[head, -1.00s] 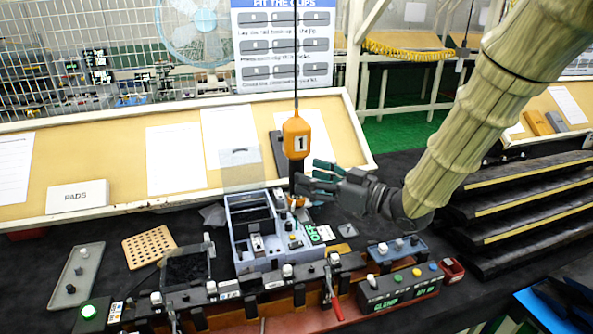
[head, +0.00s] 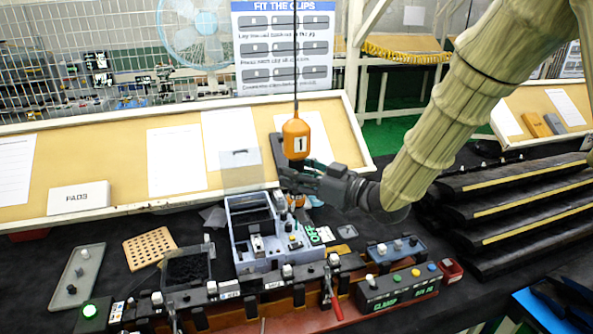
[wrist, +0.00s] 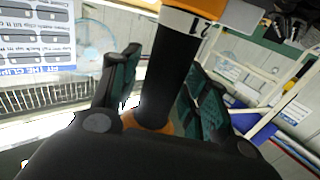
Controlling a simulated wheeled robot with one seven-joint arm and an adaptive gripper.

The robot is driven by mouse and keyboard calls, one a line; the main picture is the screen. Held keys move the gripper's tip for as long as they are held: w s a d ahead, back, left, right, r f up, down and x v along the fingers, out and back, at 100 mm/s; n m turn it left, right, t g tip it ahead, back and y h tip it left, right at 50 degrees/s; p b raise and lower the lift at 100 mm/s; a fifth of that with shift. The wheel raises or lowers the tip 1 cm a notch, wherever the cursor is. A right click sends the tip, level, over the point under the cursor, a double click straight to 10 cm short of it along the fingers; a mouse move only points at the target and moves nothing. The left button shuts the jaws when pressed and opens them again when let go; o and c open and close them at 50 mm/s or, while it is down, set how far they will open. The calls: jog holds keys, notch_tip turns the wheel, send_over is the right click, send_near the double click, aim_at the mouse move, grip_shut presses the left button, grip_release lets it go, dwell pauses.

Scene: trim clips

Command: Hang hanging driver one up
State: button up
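The hanging driver (head: 296,139), an orange body with a white "1" label and a black lower part, hangs upright from a dark cable above the workbench. My gripper (head: 290,181) is at the driver's lower part, below the label. In the wrist view the driver's black shaft (wrist: 160,75) stands between my gripper's two green-padded fingers (wrist: 158,88). A bright gap shows between the left finger and the shaft. The right finger lies close to the shaft, and I cannot tell whether it touches.
A grey clip fixture (head: 262,235) stands just below the driver, with a dark rail of clamps in front. Stepped black racks (head: 520,215) are at the right. A tilted tan board (head: 110,165) with papers and a "PADS" sign is behind.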

aim_at(297, 133)
jog(key=shift+s+r, duration=0.1)
grip_shut()
notch_tip(297, 133, up, 9)
jog(key=p, duration=0.5)
jog(key=shift+a, duration=0.1)
jog(key=shift+r+p, duration=0.45)
jog(key=shift+p, duration=0.15)
jog(key=o, duration=1.4)
grip_release()
